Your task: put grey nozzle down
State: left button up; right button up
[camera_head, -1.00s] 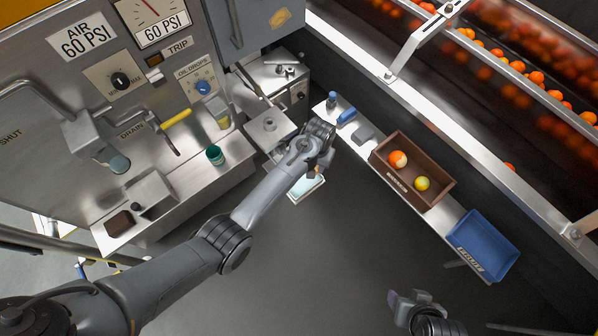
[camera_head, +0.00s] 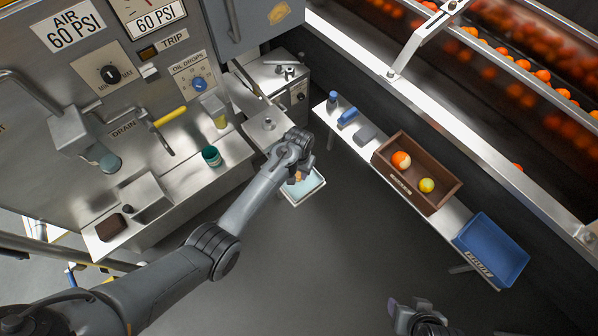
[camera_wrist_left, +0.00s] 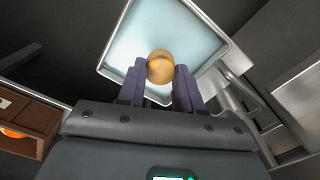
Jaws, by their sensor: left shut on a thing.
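My left gripper (camera_head: 300,176) is over the small white-rimmed tray (camera_head: 288,198) with a pale blue inside. In the left wrist view its two dark fingers (camera_wrist_left: 160,72) are shut on a round, brass-coloured piece (camera_wrist_left: 160,66). The tray (camera_wrist_left: 118,50) lies behind this piece in that view; I cannot tell whether they touch. The held piece looks golden-brown, not grey, and I cannot pick out a grey nozzle with certainty. My right gripper (camera_head: 413,312) is at the bottom edge, partly cut off, away from the tray.
A narrow shelf on the right holds a blue tool (camera_head: 347,117), a grey block (camera_head: 366,133), a brown box (camera_head: 440,198) with two fruits and a blue bin (camera_head: 506,262). A green cup (camera_head: 211,156) stands on the machine's steel ledge. The floor below the tray is clear.

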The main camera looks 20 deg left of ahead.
aim_at(299, 173)
pick_arm(q)
jog(key=o, duration=0.8)
jog(key=shift+f, duration=0.1)
notch_tip(299, 173, up, 12)
jog(key=p, duration=0.5)
jog(key=s+a+t, duration=0.1)
jog(key=s+a, duration=0.1)
jog(key=s, duration=0.6)
jog(key=s+a+t, duration=0.1)
jog(key=s+a, duration=0.1)
jog(key=s, duration=0.7)
jog(key=shift+m+t, duration=0.7)
jog(key=shift+t, duration=0.1)
jog(key=s+r, duration=0.2)
jog(key=s, duration=0.2)
jog(key=s+r, duration=0.3)
jog(key=s, duration=0.1)
jog(key=s+r, duration=0.3)
jog(key=s, duration=0.1)
jog(key=shift+s+a, duration=0.2)
jog(key=shift+s, duration=0.2)
